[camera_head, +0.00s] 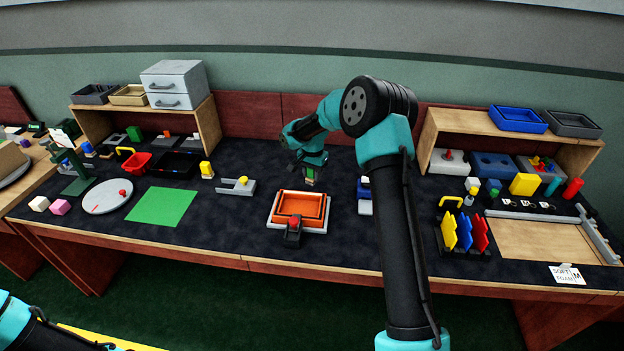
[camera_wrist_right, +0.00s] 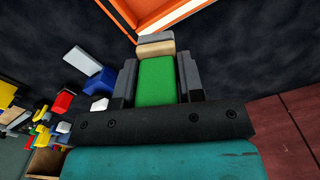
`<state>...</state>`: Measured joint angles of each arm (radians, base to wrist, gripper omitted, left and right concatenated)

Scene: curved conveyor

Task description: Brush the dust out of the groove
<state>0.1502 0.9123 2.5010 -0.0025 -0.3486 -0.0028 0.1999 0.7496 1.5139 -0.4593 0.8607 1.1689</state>
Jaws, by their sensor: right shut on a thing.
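My right gripper (camera_head: 311,166) is shut on a green brush (camera_wrist_right: 157,82). In the right wrist view the brush has a tan band and a grey tip pointing away from the jaws. The brush (camera_head: 309,175) is small in the head view. It is just behind the orange tray (camera_head: 284,208), which sits on a pale base. I cannot tell whether the tip touches anything. The tray's orange edge (camera_wrist_right: 165,20) shows ahead of the tip in the wrist view. No groove or dust can be made out clearly. My left gripper is out of view.
A black and red block (camera_head: 293,233) stands at the tray's front edge. A grey U-shaped holder (camera_head: 237,187) and a green mat (camera_head: 162,206) lie to the left. Blue and white blocks (camera_head: 364,196) stand to the right, close to my right arm. Dark table surface is clear in front.

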